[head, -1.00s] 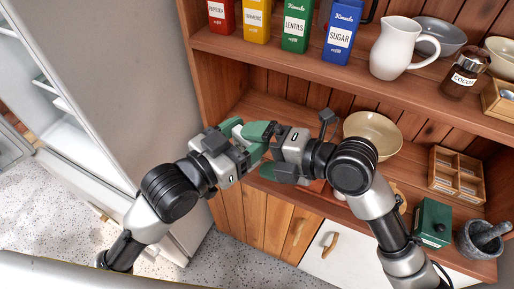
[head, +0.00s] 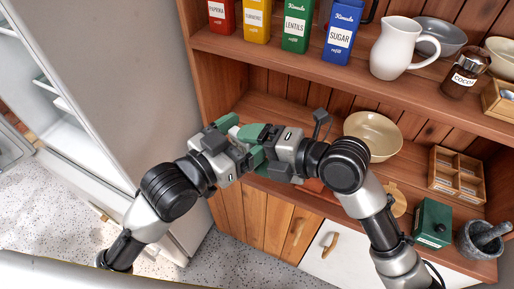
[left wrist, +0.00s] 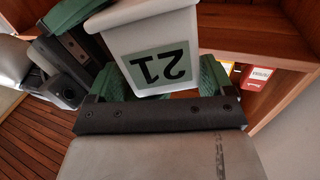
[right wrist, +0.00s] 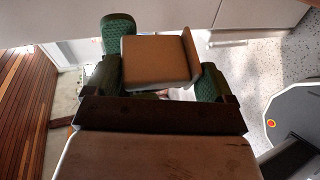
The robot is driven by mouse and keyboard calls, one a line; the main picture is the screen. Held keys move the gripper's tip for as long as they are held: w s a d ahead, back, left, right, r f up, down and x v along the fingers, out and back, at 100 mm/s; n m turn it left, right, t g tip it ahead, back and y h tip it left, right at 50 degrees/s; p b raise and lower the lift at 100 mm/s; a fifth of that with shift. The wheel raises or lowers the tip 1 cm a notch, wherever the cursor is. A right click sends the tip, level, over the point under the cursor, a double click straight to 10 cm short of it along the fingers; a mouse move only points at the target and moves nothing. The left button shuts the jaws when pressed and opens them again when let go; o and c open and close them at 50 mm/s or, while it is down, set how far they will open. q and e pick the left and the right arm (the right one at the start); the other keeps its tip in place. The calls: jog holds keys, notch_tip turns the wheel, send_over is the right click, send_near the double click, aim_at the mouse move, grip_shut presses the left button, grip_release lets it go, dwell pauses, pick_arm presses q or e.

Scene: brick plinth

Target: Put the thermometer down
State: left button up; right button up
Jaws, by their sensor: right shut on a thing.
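The thermometer is a pale, box-like device with a green display reading 21. In the left wrist view the thermometer (left wrist: 150,28) appears upside down between the green fingers of my left gripper (left wrist: 165,80). In the right wrist view its shaded brown-looking side (right wrist: 157,60) sits between the fingers of my right gripper (right wrist: 160,80), which is shut on it. In the head view my left gripper (head: 240,140) and right gripper (head: 262,145) meet in front of the shelf, mostly hiding the thermometer. Whether the left fingers press on it is unclear.
The lower wooden shelf (head: 268,105) has bare room at its left. A cream bowl (head: 373,135), a wooden compartment box (head: 457,172), a green box (head: 433,222) and a mortar (head: 482,240) stand to the right. Tins and a white jug (head: 398,48) stand on the shelf above.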

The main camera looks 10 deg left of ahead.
pick_arm(q)
jog(key=shift+s+d, duration=0.2)
jog(key=shift+d, duration=0.05)
jog(key=shift+s+a+f, duration=0.1)
jog(key=shift+f, duration=0.05)
jog(key=s+a+f+n+g+y, duration=0.1)
jog(key=s+a+f+n+y, duration=0.15)
jog(key=a+f, duration=0.75)
jog(key=s+a+f+n+g+y, duration=0.15)
jog(key=f+n+y, duration=0.25)
jog(key=f, duration=1.3)
jog(key=s+a+f+n+g+y, duration=0.25)
jog(key=a+f, duration=0.35)
jog(key=f, duration=0.8)
jog(key=s+a+f+m+g+y, duration=0.1)
jog(key=s+a+f+g+y, duration=0.15)
jog(key=s+f, duration=1)
jog(key=s+d+f+m+g, duration=0.1)
jog(key=s+f+g, duration=0.1)
jog(key=s+f, duration=0.2)
jog(key=s+d+f+m+g, duration=0.1)
jog(key=s+f+g, duration=0.2)
jog(key=s, duration=0.7)
notch_tip(320, 180, down, 2)
jog(key=shift+s+d+f+m, duration=0.25)
jog(key=shift+d+m, duration=0.05)
